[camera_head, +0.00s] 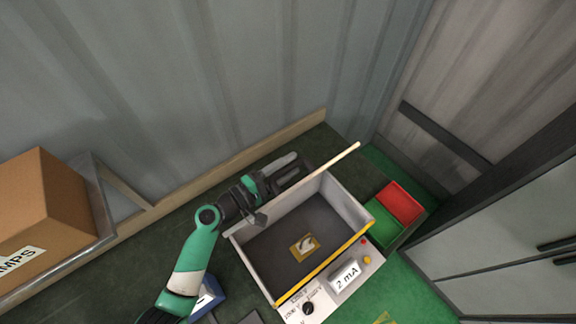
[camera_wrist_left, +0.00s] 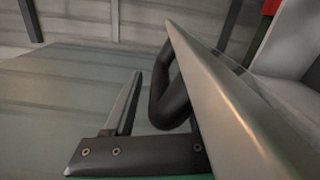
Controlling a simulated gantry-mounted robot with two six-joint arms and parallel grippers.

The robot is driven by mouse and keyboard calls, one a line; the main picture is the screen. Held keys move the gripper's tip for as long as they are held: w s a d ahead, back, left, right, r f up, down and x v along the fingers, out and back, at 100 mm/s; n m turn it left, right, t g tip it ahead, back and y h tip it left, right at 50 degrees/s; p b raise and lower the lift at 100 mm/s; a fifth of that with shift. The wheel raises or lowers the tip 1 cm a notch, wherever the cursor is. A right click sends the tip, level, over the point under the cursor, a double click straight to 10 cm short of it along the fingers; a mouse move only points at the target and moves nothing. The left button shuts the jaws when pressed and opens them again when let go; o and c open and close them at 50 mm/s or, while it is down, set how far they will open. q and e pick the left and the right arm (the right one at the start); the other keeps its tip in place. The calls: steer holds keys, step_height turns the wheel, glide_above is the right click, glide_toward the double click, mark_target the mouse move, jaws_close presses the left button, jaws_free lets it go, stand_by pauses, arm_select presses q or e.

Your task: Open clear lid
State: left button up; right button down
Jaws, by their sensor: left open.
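A grey-walled box (camera_head: 242,244) with a dark floor stands on the green bench, its top uncovered in the head view. A pale bar (camera_head: 335,162) rises along its back side and looks like the lid's edge, seen nearly edge-on; the clear pane itself cannot be made out. My left gripper (camera_head: 287,172) is behind this bar, at the box's back left. In the left wrist view its jaws (camera_wrist_left: 155,80) are open, with a black looped handle (camera_wrist_left: 172,104) between or just beyond the fingers; contact cannot be told. My right gripper is not in view.
A small tan plate (camera_head: 304,247) lies inside the box. The front panel has a display (camera_head: 346,277) reading 2 mA and a black knob (camera_head: 308,308). Red (camera_head: 400,203) and green (camera_head: 379,224) bins stand at right. A cardboard box (camera_head: 45,205) is at far left.

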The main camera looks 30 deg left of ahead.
arm_select(q)
steer(key=v, duration=1.1)
steer(key=shift+s, duration=0.3)
steer(key=shift+a+r, duration=0.1)
steer(key=shift+a, duration=0.05)
